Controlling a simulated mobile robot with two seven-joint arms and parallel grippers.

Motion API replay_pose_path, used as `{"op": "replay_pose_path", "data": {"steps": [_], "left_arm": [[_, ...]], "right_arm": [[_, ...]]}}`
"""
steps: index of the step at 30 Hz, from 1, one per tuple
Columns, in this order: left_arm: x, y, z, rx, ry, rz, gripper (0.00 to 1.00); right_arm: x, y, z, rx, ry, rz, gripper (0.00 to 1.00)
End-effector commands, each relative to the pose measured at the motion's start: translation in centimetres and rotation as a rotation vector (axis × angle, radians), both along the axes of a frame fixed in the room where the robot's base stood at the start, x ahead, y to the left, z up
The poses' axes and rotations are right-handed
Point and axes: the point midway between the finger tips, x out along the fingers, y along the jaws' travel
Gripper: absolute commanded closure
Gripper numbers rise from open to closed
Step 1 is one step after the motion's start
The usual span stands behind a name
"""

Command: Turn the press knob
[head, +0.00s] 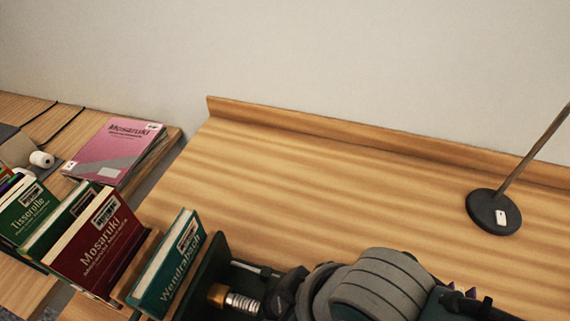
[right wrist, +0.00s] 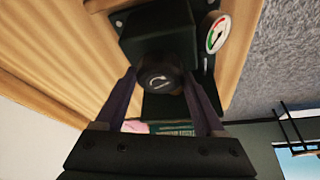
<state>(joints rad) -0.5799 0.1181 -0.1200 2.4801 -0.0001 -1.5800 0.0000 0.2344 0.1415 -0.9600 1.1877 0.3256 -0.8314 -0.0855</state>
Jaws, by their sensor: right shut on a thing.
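The press knob (right wrist: 160,79) is a round black cap with a white curved arrow, in the middle of the right wrist view. It sits on the black block of the press (right wrist: 158,35). My right gripper (right wrist: 161,88) is shut on the knob, one finger on each side. In the head view the press shows a dark plate (head: 207,268) and a metal screw (head: 242,302) with a brass collar. My right arm hides the knob there. My left gripper is not in view.
A round gauge (right wrist: 217,33) sits beside the press block. A teal book (head: 170,262) stands by the plate, with a red book (head: 95,245) and green ones further left. A pink book (head: 115,150) lies behind. A lamp base (head: 493,212) stands right. The middle tabletop is clear.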

Motion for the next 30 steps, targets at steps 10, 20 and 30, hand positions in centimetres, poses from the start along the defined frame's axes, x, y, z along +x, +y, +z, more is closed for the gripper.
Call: {"op": "replay_pose_path", "data": {"steps": [10, 20, 30], "left_arm": [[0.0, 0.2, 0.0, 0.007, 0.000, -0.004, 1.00], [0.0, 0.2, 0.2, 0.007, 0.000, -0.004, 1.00], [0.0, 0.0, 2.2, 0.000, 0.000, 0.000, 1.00]], "right_arm": [[0.0, 0.0, 0.0, 0.000, 0.000, 0.001, 0.03], [-0.1, -0.1, 0.3, 0.000, -0.001, 0.002, 0.00], [-1.2, -1.6, 5.1, 0.000, -0.002, 0.002, 0.00]]}}
